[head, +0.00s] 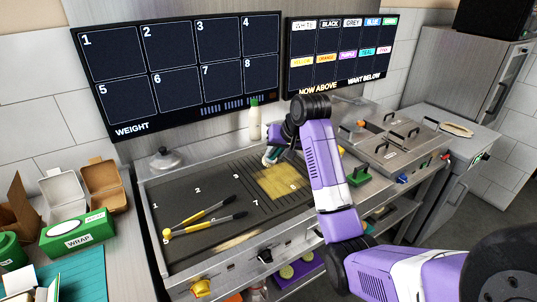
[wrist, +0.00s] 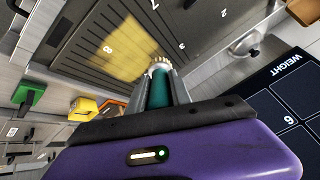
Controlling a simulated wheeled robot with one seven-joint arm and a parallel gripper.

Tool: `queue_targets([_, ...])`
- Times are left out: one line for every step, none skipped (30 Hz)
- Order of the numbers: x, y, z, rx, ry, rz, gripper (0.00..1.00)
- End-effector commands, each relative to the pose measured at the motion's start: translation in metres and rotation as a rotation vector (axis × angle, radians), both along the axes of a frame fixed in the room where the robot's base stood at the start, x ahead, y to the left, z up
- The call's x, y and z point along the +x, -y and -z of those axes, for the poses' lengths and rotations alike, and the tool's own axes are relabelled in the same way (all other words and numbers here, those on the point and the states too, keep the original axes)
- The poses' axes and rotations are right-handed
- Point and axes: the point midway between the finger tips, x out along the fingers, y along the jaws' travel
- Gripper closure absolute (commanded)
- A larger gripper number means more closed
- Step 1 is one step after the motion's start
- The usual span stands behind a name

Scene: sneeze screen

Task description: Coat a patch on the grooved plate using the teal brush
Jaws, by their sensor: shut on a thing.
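My gripper (head: 277,150) is over the far edge of the grooved plate (head: 240,172). It is shut on the teal brush (wrist: 158,90). The brush's pale bristle end points out past the fingertips (wrist: 159,78) in the wrist view, toward the plate. In the head view the brush (head: 270,156) is mostly hidden by my wrist. A yellow coated patch (head: 283,182) lies on the grooves; it also shows in the wrist view (wrist: 105,45). I cannot tell whether the bristles touch the plate.
A white bottle (head: 255,120) stands behind. Boxes (head: 80,232) crowd the left counter. Screens hang above.

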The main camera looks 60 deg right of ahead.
Motion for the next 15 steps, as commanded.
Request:
queue_targets([-0.002, -0.001, 0.000, -0.004, -0.002, -0.002, 1.00])
queue_targets([-0.003, -0.002, 0.002, -0.005, -0.004, -0.004, 1.00])
queue_targets([-0.004, -0.002, 0.004, -0.010, -0.006, -0.008, 1.00])
queue_targets([-0.004, -0.002, 0.006, -0.012, -0.008, -0.008, 1.00])
queue_targets([-0.004, -0.002, 0.007, -0.015, -0.008, -0.009, 1.00])
queue_targets([-0.004, -0.002, 0.010, -0.016, -0.009, -0.008, 1.00])
queue_targets([-0.004, -0.002, 0.013, -0.015, -0.010, -0.008, 1.00])
queue_targets([-0.004, -0.002, 0.016, -0.014, -0.009, -0.008, 1.00])
queue_targets([-0.004, -0.002, 0.021, -0.014, -0.010, -0.008, 1.00])
queue_targets([-0.004, -0.002, 0.024, -0.014, -0.010, -0.008, 1.00])
queue_targets([-0.004, -0.003, 0.027, -0.014, -0.010, -0.009, 1.00])
queue_targets([-0.003, -0.003, 0.031, -0.014, -0.010, -0.009, 1.00])
queue_targets([-0.003, -0.002, 0.034, -0.015, -0.009, -0.009, 1.00])
queue_targets([-0.003, -0.002, 0.036, -0.015, -0.008, -0.009, 1.00])
queue_targets([-0.003, -0.002, 0.040, -0.015, -0.010, -0.008, 1.00])
